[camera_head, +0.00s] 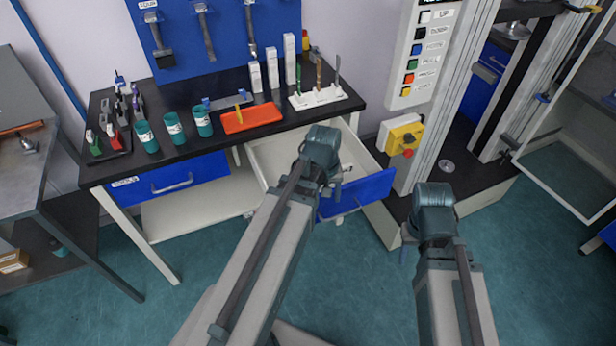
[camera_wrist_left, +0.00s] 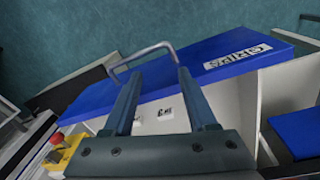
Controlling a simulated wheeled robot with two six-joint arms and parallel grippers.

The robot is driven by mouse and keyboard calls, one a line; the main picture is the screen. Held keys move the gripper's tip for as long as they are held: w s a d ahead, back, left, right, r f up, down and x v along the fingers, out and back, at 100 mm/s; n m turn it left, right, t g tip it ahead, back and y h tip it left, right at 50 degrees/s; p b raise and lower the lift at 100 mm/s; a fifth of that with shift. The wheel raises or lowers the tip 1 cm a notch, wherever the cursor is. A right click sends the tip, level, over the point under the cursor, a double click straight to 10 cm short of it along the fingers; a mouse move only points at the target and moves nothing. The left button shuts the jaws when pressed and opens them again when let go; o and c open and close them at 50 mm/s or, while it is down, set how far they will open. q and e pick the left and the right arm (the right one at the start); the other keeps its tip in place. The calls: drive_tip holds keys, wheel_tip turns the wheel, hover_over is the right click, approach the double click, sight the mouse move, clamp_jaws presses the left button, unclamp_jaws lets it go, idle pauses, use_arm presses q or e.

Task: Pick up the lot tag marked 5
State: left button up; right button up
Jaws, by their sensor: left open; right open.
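A drawer with a blue front (camera_head: 362,193) stands open under the black bench. In the left wrist view the drawer front (camera_wrist_left: 225,60) bears a label that seems to read GRIPS, and a grey bar handle (camera_wrist_left: 140,57). A small white piece with dark marks (camera_wrist_left: 165,113) shows inside the drawer; it may be a lot tag, but I cannot read a 5. My left gripper (camera_head: 337,188) is over the drawer front; in the wrist view its fingers (camera_wrist_left: 155,78) are apart, with the handle by their tips. My right gripper (camera_head: 405,252) is low at right, open, its fingers mostly hidden.
The bench (camera_head: 185,150) holds several teal cups (camera_head: 173,123), an orange tray (camera_head: 251,117), a white tool holder (camera_head: 318,97) and white blocks. A yellow box with a red button (camera_head: 404,134) is on the machine at right. The shut TOOLS drawer (camera_head: 170,183) is left of the open one.

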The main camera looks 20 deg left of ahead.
use_arm(q)
drive_tip(key=w+a+n, duration=0.1)
drive_tip(key=w+a+r+n, duration=0.1)
drive_tip(key=n, duration=0.1)
drive_tip(key=shift+w+a+r, duration=0.1)
drive_tip(key=shift+a, duration=0.05)
drive_tip(key=w+a+n+t+h, duration=0.1)
drive_tip(key=w+a+n, duration=0.3)
drive_tip(key=a+n, duration=1.35)
drive_tip(key=shift+n+t, duration=0.3)
drive_tip(key=shift+n, duration=0.35)
drive_tip(key=d+f+b, duration=0.1)
drive_tip(key=f+b, duration=0.1)
drive_tip(key=w+d+f+b, duration=0.1)
drive_tip(key=f+b, duration=0.2)
drive_tip(key=d+f+b, duration=0.1)
drive_tip(key=f+b, duration=0.1)
drive_tip(key=shift+w+d+f+b, duration=0.25)
drive_tip(key=shift+w+f+b, duration=0.1)
drive_tip(key=shift+b, duration=0.05)
use_arm(e)
wheel_tip(320, 180, down, 7)
drive_tip(key=shift+w+d, duration=0.15)
drive_tip(key=shift+d, duration=0.25)
drive_tip(key=shift+f, duration=0.15)
